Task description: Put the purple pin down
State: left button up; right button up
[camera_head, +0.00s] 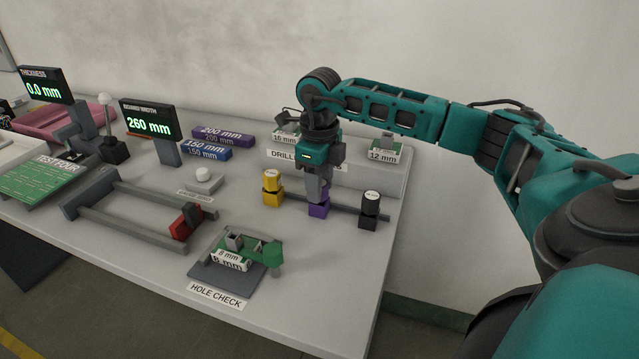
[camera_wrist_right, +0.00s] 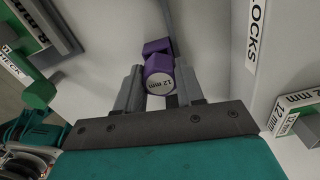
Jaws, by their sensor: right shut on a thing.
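A purple block (camera_head: 318,210) shows just below the fingertips, on the dark rail between the yellow and black pins. It also shows beyond the pin in the wrist view (camera_wrist_right: 156,47). The fingers hide most of the pin in the head view, so I cannot tell whether it is seated. My left gripper is not in view.
A yellow pin (camera_head: 271,181) stands left of my right gripper and a black pin (camera_head: 370,203) right of it. The hole check fixture (camera_head: 240,255) lies in front. Drill block boxes (camera_head: 383,150) stand behind. The table's right front is clear.

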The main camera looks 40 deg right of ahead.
jog(key=shift+f, duration=0.2)
jog(key=o, duration=1.1)
jog(key=shift+r, duration=0.1)
jog(key=shift+r, duration=0.2)
notch_tip(320, 180, up, 12)
jog(key=shift+f+p, duration=0.1)
jog(key=shift+p, duration=0.35)
